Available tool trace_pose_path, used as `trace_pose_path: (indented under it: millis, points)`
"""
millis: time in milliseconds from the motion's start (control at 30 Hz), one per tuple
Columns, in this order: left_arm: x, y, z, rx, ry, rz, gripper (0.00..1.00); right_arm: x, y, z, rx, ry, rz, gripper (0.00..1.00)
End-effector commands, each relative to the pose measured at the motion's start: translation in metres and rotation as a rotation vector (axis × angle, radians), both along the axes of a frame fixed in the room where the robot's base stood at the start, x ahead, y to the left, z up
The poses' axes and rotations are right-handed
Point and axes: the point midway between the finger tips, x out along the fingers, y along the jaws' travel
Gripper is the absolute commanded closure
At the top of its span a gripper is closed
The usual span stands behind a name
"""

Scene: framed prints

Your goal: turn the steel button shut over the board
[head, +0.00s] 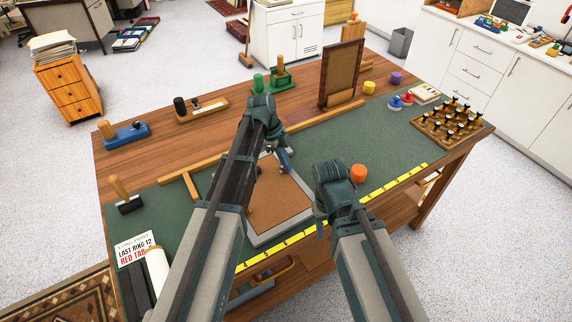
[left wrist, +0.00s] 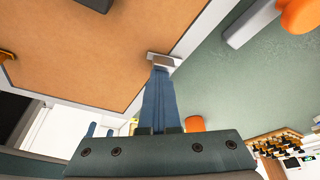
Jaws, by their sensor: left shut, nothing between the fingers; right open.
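The brown board (head: 285,205) lies in a pale frame (head: 302,181) on the green mat; both also show in the left wrist view, board (left wrist: 75,45) and frame (left wrist: 135,88). My left gripper (head: 284,166) is shut and empty at the frame's far right part. In the left wrist view, a small pale metal piece, likely the steel button (left wrist: 164,60), shows at its fingertips by the board's edge. I cannot tell whether they touch or how far it overlaps the board. My right gripper (head: 322,226) is open by the frame's right side, its fingers mostly hidden.
An orange cylinder (head: 358,173) stands on the mat right of the frame. A yellow ruler (head: 395,187) runs along the near edge. An upright brown panel (head: 341,75) stands at the back, and a pegged tray (head: 447,124) at right. The mat right of the frame is mostly clear.

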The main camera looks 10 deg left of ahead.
Motion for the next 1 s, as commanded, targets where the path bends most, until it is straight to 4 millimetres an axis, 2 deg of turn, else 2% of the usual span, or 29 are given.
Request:
trace_pose_path:
  millis: [267,633,867,1000]
  points:
    - [0.012,-0.005,0.0,0.0,-0.001,0.0,1.0,0.0,0.0,0.0,0.0,0.0,0.0,0.5]
    - [0.012,-0.005,0.0,0.001,-0.001,0.0,1.0,0.0,0.0,0.0,0.0,0.0,0.0,0.5]
    - [0.003,-0.016,0.0,0.0,-0.001,0.0,1.0,0.0,0.0,0.0,0.0,0.0,0.0,0.5]
    - [-0.009,-0.034,0.0,0.0,0.0,0.002,1.0,0.0,0.0,0.0,0.0,0.0,0.0,0.5]
